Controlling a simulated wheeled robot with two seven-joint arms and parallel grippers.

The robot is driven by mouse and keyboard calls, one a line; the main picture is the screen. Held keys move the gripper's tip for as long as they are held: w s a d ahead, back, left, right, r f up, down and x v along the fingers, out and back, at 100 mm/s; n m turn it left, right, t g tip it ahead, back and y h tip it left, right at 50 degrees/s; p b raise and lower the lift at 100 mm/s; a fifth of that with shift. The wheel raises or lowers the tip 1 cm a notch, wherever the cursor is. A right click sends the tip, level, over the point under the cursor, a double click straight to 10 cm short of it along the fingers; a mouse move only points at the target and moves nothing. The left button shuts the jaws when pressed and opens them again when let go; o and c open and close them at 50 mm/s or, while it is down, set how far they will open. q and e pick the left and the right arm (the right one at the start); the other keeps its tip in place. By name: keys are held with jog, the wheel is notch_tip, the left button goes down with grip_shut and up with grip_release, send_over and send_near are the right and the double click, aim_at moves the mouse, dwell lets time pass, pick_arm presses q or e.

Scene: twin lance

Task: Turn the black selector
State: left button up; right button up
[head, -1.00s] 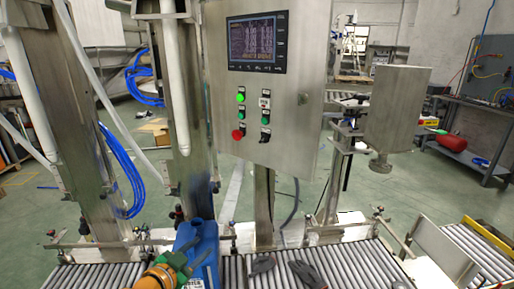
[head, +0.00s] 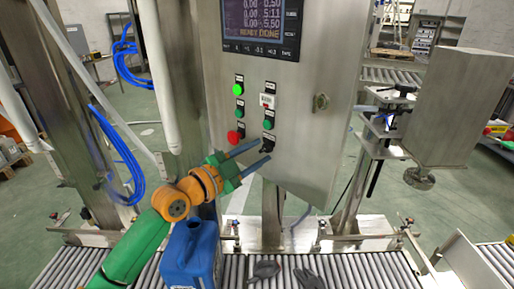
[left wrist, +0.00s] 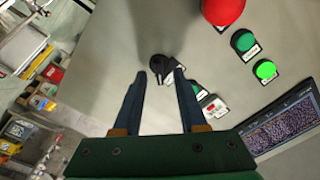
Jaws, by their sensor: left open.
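The black selector (head: 267,144) is a small knob low on the front of the steel control cabinet (head: 300,165), below a green button (head: 268,124). My left gripper (head: 264,149) is open, its two blue fingers pointing at the selector from the lower left. In the left wrist view the selector (left wrist: 168,68) lies just beyond and between the open fingertips (left wrist: 160,76). Whether a fingertip touches it I cannot tell. My right gripper is not in view.
A red button (head: 233,136) and a lit green lamp (head: 238,90) sit left of the selector. The screen (head: 262,18) is above. A blue canister (head: 190,262) and dark gloves (head: 307,277) are on the roller conveyor (head: 350,268) below.

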pick_arm(q)
jog(key=shift+w+d+f, duration=0.15)
jog(key=shift+w+d, duration=0.05)
jog(key=shift+w, duration=0.2)
jog(key=shift+s+a, duration=0.15)
jog(key=shift+s, duration=0.05)
grip_shut()
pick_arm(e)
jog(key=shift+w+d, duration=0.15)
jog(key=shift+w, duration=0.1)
pick_arm(q)
jog(key=shift+n, duration=0.4)
jog(key=n, duration=0.3)
jog(key=n+p, duration=0.1)
jog(key=n, duration=0.6)
jog(key=n+p, duration=0.2)
jog(key=n, duration=0.4)
jog(key=shift+w+a+n, duration=0.15)
jog(key=shift+n, duration=0.25)
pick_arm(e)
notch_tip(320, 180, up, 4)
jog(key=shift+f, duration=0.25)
pick_arm(q)
jog(key=shift+n, duration=0.3)
